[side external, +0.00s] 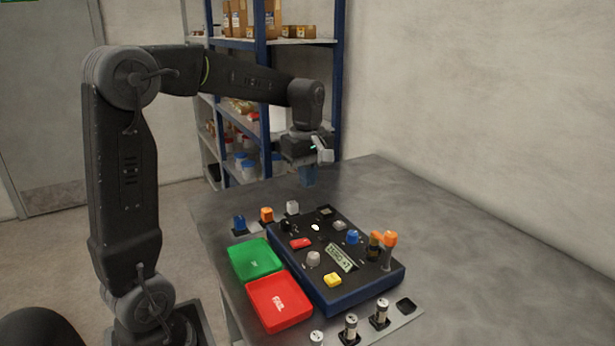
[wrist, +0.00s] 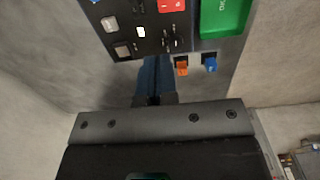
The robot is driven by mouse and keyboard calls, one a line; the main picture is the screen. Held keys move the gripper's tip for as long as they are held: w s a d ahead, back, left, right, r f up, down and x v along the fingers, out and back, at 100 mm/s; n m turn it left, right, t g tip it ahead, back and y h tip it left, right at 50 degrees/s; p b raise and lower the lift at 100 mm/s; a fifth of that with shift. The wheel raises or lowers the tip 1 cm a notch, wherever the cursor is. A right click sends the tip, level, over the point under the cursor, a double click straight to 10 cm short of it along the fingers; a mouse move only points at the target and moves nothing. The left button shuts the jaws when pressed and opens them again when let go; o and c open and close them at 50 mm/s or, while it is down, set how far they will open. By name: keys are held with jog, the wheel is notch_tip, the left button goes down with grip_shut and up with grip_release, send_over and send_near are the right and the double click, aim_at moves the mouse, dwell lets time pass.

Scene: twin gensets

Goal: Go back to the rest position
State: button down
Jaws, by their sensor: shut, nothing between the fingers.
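My gripper (side external: 308,176) hangs above the far side of the table, pointing down, beyond the far edge of the control panel. Its blue fingers are together with nothing between them. In the wrist view the fingers (wrist: 154,92) show at the middle, near the panel's edge and apart from the panel's parts. The black control panel (side external: 378,284) with a blue casing lies on the table. It carries a red rocker, a yellow button, a grey knob, a blue knob, a small display and orange-topped parts.
A green tray (side external: 256,259) and a red tray (side external: 278,303) lie left of the panel. Blue, orange and grey caps stand beyond the trays. Several cylindrical fuse-like parts (side external: 351,328) stand at the near edge. A shelf rack (side external: 338,70) stands behind. The table's right side (side external: 480,260) is clear.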

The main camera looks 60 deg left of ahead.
jog(key=s+d+m+t, duration=0.5)
jog(key=s+d+m, duration=1)
jog(key=m, duration=0.3)
jog(key=shift+s+t, duration=0.3)
